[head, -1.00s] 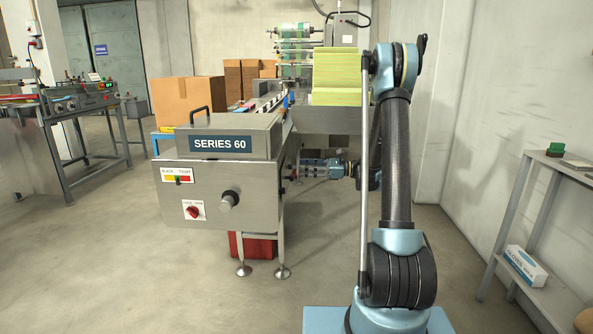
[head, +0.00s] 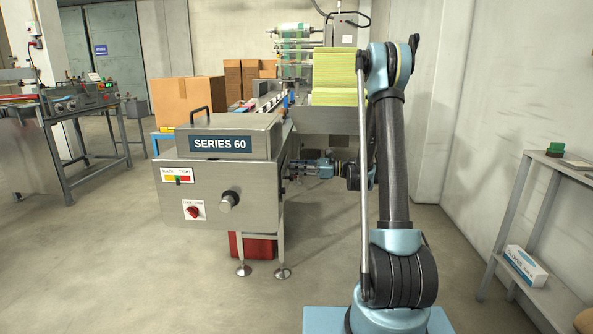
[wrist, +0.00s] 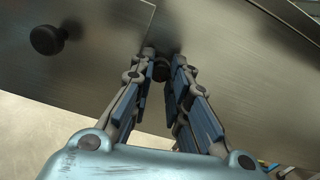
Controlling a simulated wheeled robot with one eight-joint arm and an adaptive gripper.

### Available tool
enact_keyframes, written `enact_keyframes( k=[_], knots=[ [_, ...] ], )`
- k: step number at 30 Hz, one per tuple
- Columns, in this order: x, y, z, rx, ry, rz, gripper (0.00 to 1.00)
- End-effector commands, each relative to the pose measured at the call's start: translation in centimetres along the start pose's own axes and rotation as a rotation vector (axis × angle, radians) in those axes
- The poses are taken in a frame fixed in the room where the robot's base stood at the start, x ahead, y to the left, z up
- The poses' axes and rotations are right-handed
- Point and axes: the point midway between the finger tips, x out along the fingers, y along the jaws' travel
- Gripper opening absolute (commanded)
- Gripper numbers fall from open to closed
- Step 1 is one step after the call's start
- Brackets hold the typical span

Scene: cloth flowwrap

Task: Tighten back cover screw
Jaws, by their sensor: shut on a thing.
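In the wrist view my gripper (wrist: 162,72) reaches to a metal panel. Its fingertips are closed on a small dark knob-like screw (wrist: 161,70), which is mostly hidden between them. A second black knob (wrist: 47,39) sits on the metal cover plate (wrist: 95,75) at the left, apart from my gripper.
A grey side shelf (head: 545,165) with a glove box (head: 526,264) stands at the right. A red box (head: 252,245) is under the machine. Cardboard boxes (head: 186,98) stand behind it. The floor in front is clear.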

Motion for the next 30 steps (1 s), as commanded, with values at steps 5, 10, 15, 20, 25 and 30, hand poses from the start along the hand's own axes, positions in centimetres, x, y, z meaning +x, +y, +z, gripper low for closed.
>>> enact_keyframes(
  k=[5,10,15,20,25,30],
  knots=[
    [-0.03,-0.07,-0.07,-0.047,0.002,-0.001,0.00],
    [-0.04,-0.08,-0.09,-0.163,0.002,-0.001,0.00],
    [-0.04,-0.08,-0.11,-0.236,0.003,-0.002,0.00],
    [-0.05,-0.09,-0.12,-0.247,0.003,-0.002,0.00],
    [-0.06,-0.09,-0.13,-0.246,0.004,-0.002,0.18],
    [-0.05,-0.07,-0.10,-0.245,0.003,-0.001,0.38]
  ],
)
